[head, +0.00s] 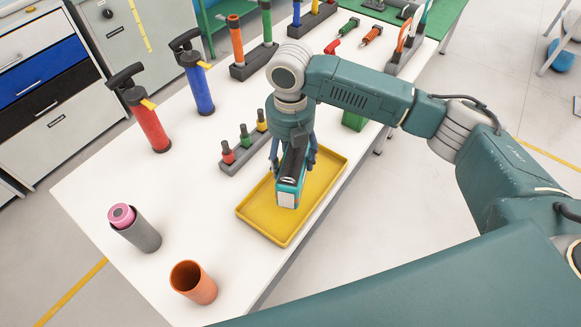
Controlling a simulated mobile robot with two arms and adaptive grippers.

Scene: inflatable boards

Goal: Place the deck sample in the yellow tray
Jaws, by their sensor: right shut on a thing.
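The deck sample, seemingly the teal block with a dark top and a white patch (288,193), is in my right gripper in the head view. My right gripper (293,168) points down and its fingers are shut on the block's sides. The block is upright over the yellow tray (255,216), which lies on the white table near its right edge. I cannot tell whether the block's bottom touches the tray floor. The block and gripper hide part of the tray. My left gripper is not in view.
A grey rack with small red, green and yellow pegs (243,149) stands just left of the tray. A red pump (147,122) and a blue pump (197,84) stand farther left. An orange cup (193,282) and a grey cup with a pink roll (139,232) stand in front.

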